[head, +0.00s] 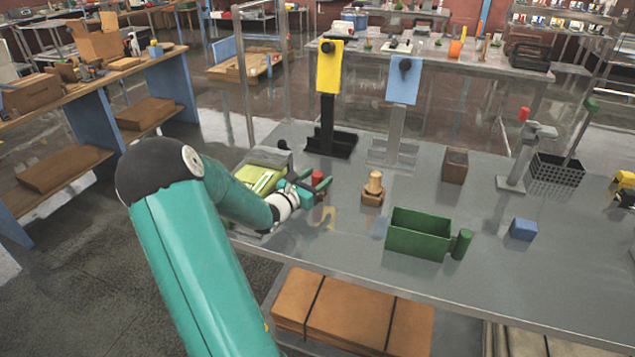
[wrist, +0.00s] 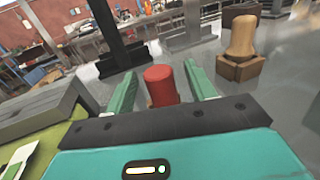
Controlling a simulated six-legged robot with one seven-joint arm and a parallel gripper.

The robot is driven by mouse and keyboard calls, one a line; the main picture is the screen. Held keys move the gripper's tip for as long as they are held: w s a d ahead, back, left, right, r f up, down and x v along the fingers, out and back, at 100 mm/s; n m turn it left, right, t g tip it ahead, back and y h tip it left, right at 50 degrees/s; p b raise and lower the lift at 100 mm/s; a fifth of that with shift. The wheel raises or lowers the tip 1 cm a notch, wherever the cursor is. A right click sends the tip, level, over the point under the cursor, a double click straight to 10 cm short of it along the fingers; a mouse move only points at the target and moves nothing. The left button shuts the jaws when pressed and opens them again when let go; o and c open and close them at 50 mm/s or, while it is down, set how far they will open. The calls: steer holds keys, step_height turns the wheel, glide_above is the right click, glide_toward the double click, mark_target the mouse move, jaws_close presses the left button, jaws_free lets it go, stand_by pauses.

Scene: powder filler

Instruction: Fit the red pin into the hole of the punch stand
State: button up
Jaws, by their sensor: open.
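The red pin (head: 317,179) is a short red cylinder standing upright near the left part of the grey table. In the wrist view the red pin (wrist: 160,84) stands between the two green fingers. My gripper (head: 318,187) is open, with a finger on each side of the pin and visible gaps beside it; the gripper also shows in the wrist view (wrist: 159,70). The pin's lower end is hidden by the gripper body. A grey upright stand (head: 516,160) with a red top piece, at the right, looks like the punch stand; its hole cannot be made out.
A tan peg on a brown block (head: 372,194) stands right of my gripper. A green bin (head: 415,236), green cylinder (head: 462,244) and blue block (head: 523,229) stand nearer the front. A lime-and-grey device (head: 262,171) is close on the left. Black (head: 330,140) and grey (head: 393,150) stands rise behind.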

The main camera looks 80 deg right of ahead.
mark_target(322, 174)
steer(key=shift+x, duration=1.55)
steer(key=c, duration=1.1)
steer(key=shift+o, duration=0.2)
